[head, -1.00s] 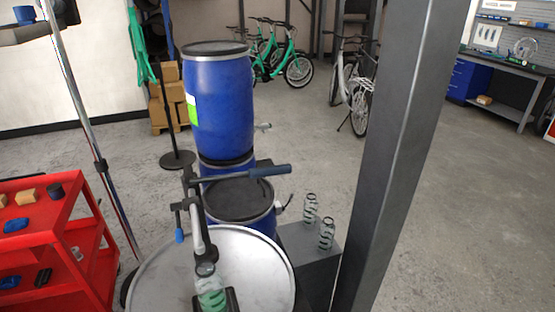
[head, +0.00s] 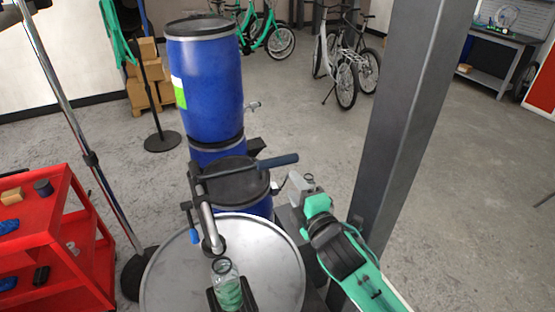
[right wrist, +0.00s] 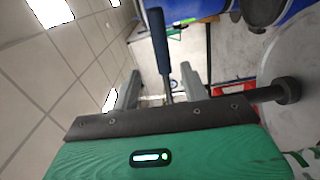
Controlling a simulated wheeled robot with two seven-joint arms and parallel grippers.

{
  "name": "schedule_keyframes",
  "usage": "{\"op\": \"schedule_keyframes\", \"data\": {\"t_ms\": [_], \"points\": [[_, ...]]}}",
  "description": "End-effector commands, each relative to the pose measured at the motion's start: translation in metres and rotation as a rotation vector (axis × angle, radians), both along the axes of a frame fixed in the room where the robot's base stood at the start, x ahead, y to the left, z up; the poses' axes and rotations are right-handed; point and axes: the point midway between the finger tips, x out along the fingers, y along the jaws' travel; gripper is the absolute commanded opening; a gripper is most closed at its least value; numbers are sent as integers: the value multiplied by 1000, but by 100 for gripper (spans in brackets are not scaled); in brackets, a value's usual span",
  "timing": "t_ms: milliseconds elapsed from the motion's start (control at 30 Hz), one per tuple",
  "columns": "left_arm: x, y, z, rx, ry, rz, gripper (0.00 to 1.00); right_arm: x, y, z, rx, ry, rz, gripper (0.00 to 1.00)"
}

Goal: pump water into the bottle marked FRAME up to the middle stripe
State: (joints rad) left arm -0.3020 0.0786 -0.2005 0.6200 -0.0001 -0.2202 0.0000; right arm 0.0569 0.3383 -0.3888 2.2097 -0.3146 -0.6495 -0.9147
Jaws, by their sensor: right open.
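A clear bottle with green bands (head: 227,290) stands in a black holder on the round metal drum top, below the pump's spout (head: 210,238). I cannot read its marking or tell a water level. The pump's lever with a blue handle (head: 277,161) points right over the dark barrel lid. My right gripper (head: 301,183) is open and empty, just right of and below the handle tip. In the right wrist view the blue handle (right wrist: 160,42) appears between the two fingers (right wrist: 160,92); its depth is unclear. My left gripper is out of view.
A tall blue barrel (head: 206,90) stands behind the pump. A grey post (head: 405,110) rises close to the right of my right arm. A red cart (head: 60,240) and a metal stand pole (head: 75,130) are at left. Open floor lies behind.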

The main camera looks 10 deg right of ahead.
Motion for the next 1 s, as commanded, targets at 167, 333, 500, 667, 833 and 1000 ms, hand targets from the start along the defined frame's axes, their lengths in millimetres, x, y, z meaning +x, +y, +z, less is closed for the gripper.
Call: {"op": "schedule_keyframes", "data": {"t_ms": [167, 333, 500, 667, 833, 1000], "points": [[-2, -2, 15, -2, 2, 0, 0, 37, 7, 4, 3, 3, -1, 46], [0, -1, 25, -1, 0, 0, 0, 68, 14, 3, 5, 3, -1, 46], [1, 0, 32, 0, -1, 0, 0, 93, 18, 2, 5, 3, 0, 46], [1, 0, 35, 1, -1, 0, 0, 106, 21, 1, 3, 4, -1, 46], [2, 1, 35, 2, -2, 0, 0, 110, 22, 0, 4, 3, 0, 46], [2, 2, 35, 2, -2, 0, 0, 110, 22, 0, 4, 3, 0, 46]]}}
